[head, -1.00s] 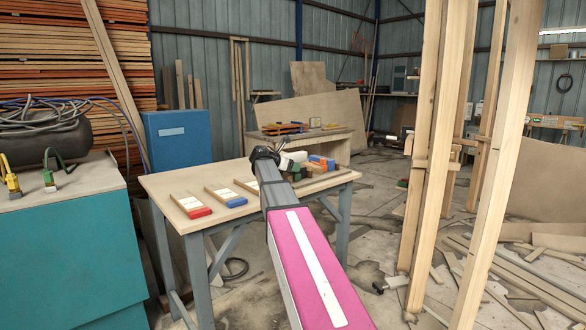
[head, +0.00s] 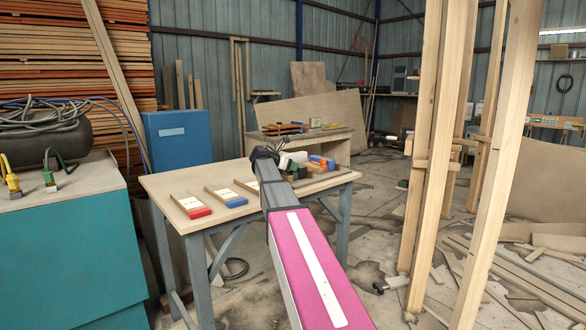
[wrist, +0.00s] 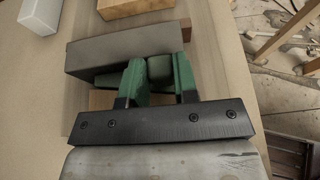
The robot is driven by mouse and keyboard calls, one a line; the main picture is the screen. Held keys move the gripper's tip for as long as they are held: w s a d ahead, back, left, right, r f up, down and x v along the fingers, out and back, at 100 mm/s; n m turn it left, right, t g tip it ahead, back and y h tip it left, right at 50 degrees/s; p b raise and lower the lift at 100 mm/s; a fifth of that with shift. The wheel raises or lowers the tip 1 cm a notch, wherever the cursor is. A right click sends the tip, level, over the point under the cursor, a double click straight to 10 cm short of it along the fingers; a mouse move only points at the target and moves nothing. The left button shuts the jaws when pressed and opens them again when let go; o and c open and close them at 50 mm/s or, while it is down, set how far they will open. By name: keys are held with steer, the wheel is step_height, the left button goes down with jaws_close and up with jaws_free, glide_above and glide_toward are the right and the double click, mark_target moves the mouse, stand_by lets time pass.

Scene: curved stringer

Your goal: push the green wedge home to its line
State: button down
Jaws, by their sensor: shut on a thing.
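My gripper (wrist: 158,62) has green fingers, which are shut on a small darker green piece between them, the green wedge (wrist: 160,72). The fingers are at the near side of a long grey-brown block or rail (wrist: 95,58), and the wedge's front end is close to it; I cannot tell whether they touch. No line for the wedge can be made out in the wrist view. In the head view my arm reaches over the worktable (head: 160,184), and the wedge cannot be told apart from the green fingers there.
A white block (wrist: 40,15) and a tan wooden block (wrist: 132,6) are beyond the rail. Upright timbers (head: 430,150) stand to the right.

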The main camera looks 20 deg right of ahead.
steer(key=c, duration=0.9)
jaws_free()
steer(key=shift+w, duration=0.3)
steer(key=shift+s, duration=0.1)
steer(key=v, duration=1.1)
